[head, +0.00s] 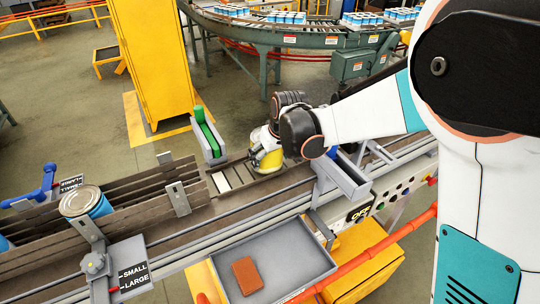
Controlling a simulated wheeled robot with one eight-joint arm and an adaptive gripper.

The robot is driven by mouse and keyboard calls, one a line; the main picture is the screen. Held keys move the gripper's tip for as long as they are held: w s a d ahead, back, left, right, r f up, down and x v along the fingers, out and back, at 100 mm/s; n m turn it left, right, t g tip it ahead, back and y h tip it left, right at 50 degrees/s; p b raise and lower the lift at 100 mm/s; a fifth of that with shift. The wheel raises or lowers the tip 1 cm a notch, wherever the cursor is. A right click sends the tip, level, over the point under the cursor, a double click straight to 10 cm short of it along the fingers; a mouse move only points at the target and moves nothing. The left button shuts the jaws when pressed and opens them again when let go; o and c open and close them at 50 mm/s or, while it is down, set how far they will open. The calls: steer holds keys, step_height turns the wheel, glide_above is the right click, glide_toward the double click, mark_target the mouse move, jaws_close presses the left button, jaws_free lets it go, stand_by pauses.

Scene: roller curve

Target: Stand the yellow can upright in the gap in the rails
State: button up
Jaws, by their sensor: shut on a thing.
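The yellow can (267,158) is at the conveyor, partly hidden behind my gripper (266,146). My gripper is shut on it and reaches in from the right. The can looks roughly upright, but I cannot tell whether its base touches the conveyor surface. The gap in the rails (232,177) shows bare rollers or slats, between the dark rails at left and the grey bracket at right. The can is at the right part of this gap.
A blue can (88,202) stands between the dark rails (130,208) at left. A grey tray (300,262) with a brown block (247,276) sits in front.

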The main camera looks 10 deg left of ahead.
steer(key=o, duration=1.2)
steer(key=shift+r, duration=0.1)
